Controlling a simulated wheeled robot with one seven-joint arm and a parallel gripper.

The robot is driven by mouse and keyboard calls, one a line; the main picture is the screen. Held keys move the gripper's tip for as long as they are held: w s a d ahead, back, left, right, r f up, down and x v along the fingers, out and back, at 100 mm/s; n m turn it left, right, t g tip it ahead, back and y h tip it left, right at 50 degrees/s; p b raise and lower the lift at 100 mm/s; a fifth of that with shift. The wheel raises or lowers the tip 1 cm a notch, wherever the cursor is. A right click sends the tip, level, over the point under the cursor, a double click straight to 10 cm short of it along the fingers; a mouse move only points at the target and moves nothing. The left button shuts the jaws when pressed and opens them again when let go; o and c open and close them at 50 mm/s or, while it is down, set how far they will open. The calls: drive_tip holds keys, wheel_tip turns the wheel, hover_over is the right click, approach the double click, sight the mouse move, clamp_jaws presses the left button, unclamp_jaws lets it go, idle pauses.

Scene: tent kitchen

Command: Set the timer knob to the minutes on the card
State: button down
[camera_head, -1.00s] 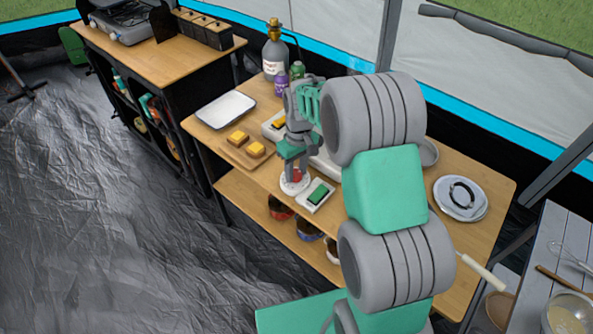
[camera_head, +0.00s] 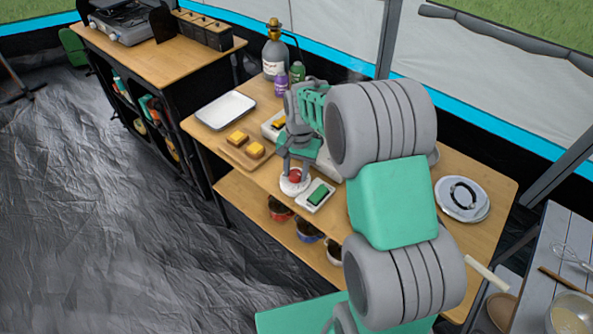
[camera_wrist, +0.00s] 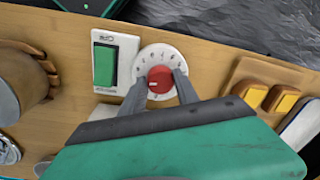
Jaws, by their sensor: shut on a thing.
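The timer is a round white dial (camera_head: 291,187) with a red knob (camera_head: 295,176) on the wooden table, near its front edge. In the wrist view the dial (camera_wrist: 169,52) has marks around its rim, too small to read, and the red knob (camera_wrist: 160,79) sits in its middle, with a pale pointer line. My gripper (camera_wrist: 161,82) is shut on the red knob, with one grey finger on each side. In the head view my gripper (camera_head: 294,168) comes down on the dial from above. I cannot make out a card with minutes in either view.
A white panel with a green switch (camera_head: 318,195) stands close beside the dial. A wooden board (camera_head: 233,156) with yellow blocks, a white tray (camera_head: 225,108) and bottles (camera_head: 280,84) are farther back. A white plate (camera_head: 463,213) lies at the right.

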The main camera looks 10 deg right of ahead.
sight(297, 173)
drive_tip(key=m, duration=0.4)
drive_tip(key=shift+w+r+m, duration=0.1)
drive_tip(key=shift+w+m, duration=0.05)
drive_tip(key=shift+m, duration=0.15)
idle(0.5)
drive_tip(key=c, duration=0.9)
unclamp_jaws()
drive_tip(key=r, duration=0.4)
drive_tip(key=r+b, duration=0.1)
drive_tip(key=r, duration=0.2)
drive_tip(key=shift+s+d+r, duration=0.1)
drive_tip(key=shift+s+r, duration=0.1)
drive_tip(key=shift+r, duration=0.15)
